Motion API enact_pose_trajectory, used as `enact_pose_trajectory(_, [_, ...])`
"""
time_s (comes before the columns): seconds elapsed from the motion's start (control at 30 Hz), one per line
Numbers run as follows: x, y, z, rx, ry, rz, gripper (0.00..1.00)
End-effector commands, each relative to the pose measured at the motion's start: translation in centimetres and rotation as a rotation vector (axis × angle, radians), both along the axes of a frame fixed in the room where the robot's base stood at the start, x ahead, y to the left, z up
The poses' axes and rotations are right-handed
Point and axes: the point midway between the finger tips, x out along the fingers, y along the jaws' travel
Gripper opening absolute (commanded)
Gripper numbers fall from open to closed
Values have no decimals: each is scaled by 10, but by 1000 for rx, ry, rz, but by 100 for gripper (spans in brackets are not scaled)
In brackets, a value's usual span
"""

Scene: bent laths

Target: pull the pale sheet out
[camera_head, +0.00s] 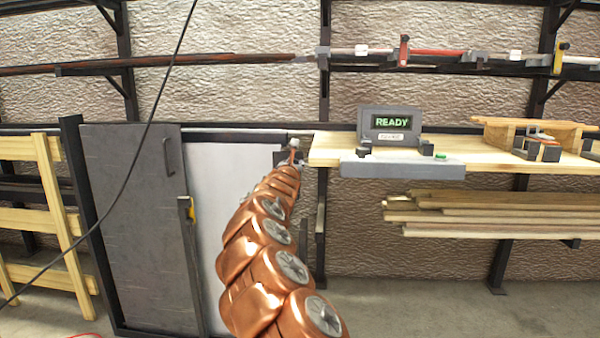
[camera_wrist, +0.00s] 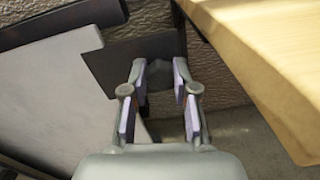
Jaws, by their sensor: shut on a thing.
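The pale sheet (camera_head: 212,165) stands upright in a dark rack, partly behind a grey panel on its left and my copper-coloured arm on its right. It fills the left of the wrist view (camera_wrist: 50,95), with a dark grey plate (camera_wrist: 105,66) at its upper right edge. My gripper (camera_head: 293,155) is at the sheet's upper right edge, just left of the bench. In the wrist view my gripper (camera_wrist: 160,74) has its fingertips at the dark plate, shut on it. The exact contact is hard to see.
The wooden bench (camera_head: 330,148) is close on my gripper's right, bearing a box (camera_head: 390,120) reading READY. The grey panel (camera_head: 140,220) with a handle stands left of the sheet. Boards (camera_head: 490,215) lie under the bench. A black cable (camera_head: 150,120) hangs at the left.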

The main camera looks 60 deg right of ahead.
Motion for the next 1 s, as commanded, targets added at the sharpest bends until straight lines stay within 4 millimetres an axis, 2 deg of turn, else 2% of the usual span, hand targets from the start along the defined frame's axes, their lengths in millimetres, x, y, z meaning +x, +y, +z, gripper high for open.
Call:
enact_pose_trajectory(0.33, [1, 3, 3, -5, -1, 3, 0])
enact_pose_trajectory(0.37, [1, 3, 3, -5, -1, 3, 29])
enact_pose_trajectory(0.6, [2, 2, 2, -2, 0, 5, 53])
enact_pose_trajectory(1.0, [2, 2, 3, -1, 1, 4, 53])
